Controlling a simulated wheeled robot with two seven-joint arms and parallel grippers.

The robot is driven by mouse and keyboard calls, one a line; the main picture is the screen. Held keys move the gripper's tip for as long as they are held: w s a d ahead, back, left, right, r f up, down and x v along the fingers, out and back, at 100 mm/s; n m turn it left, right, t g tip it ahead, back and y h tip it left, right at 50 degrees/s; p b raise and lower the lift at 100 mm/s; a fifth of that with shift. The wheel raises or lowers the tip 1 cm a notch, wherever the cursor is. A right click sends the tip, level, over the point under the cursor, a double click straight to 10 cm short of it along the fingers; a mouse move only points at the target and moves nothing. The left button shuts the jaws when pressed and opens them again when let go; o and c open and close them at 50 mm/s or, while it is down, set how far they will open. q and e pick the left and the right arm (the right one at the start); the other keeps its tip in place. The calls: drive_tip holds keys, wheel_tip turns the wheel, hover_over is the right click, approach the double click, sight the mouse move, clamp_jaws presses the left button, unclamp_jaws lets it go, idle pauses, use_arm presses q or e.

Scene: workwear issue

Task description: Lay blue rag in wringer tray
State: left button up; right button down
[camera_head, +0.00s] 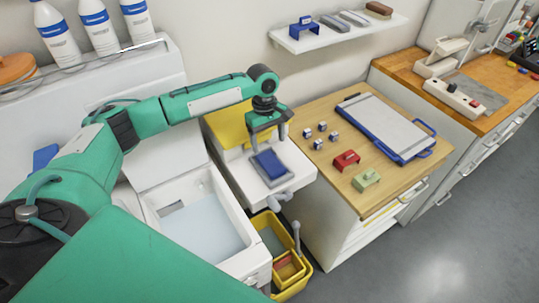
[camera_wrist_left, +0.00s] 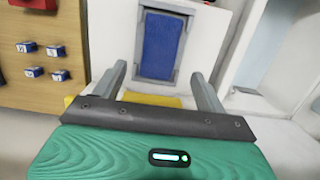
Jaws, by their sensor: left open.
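The blue rag (camera_head: 270,163) lies flat in the grey-rimmed wringer tray (camera_head: 285,180), on the white unit beside the sink. In the left wrist view the rag (camera_wrist_left: 161,46) fills most of the length of the tray (camera_wrist_left: 140,53), inside its rim. My left gripper (camera_head: 267,135) is open and hangs over the back edge of the tray, apart from the rag. In the left wrist view its two fingers (camera_wrist_left: 158,80) are spread with nothing between them. My right gripper is not in view.
A sink basin (camera_head: 246,240) is left of the wringer, and a yellow bucket (camera_head: 300,284) is below it. The wooden counter (camera_head: 328,172) at right holds small blue-white cubes, a red and a green block, and a blue-edged board (camera_head: 385,125). White bottles (camera_head: 100,28) stand at the upper left.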

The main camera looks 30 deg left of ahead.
use_arm(q)
drive_tip(key=shift+w+a+r, duration=0.1)
drive_tip(key=shift+a+r, duration=0.05)
drive_tip(key=shift+r, duration=0.85)
drive_tip(key=shift+w+a+r, duration=0.1)
drive_tip(key=shift+r, duration=0.9)
drive_tip(key=shift+f, duration=0.1)
